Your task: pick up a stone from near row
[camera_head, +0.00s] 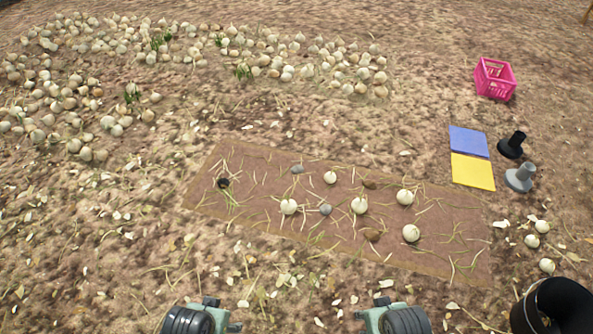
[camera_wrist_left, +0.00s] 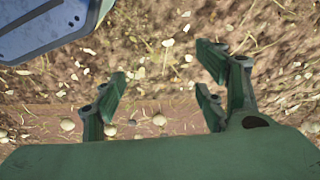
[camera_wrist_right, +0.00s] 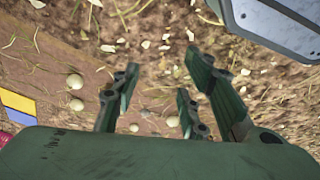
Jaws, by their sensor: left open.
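A brown soil strip (camera_head: 260,165) carries white onions and a few stones. In its near row, a grey stone (camera_head: 325,209) lies between two onions and a brown stone (camera_head: 372,234) lies left of an onion (camera_head: 411,233). Farther back are another grey stone (camera_head: 297,169) and a brown one (camera_head: 369,184). My left gripper (camera_wrist_left: 160,88) is open and empty; its head-view part (camera_head: 215,312) is at the bottom edge, short of the strip. My right gripper (camera_wrist_right: 158,85) is also open and empty, farther right at the bottom edge.
A pink crate (camera_head: 495,79) stands at back right. Blue (camera_head: 468,142) and yellow (camera_head: 472,172) squares lie nearer, beside black (camera_head: 512,145) and grey (camera_head: 520,178) flanged cylinders. A dark round object (camera_head: 223,183) is on the strip's left. Many onions (camera_head: 150,57) cover the back left.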

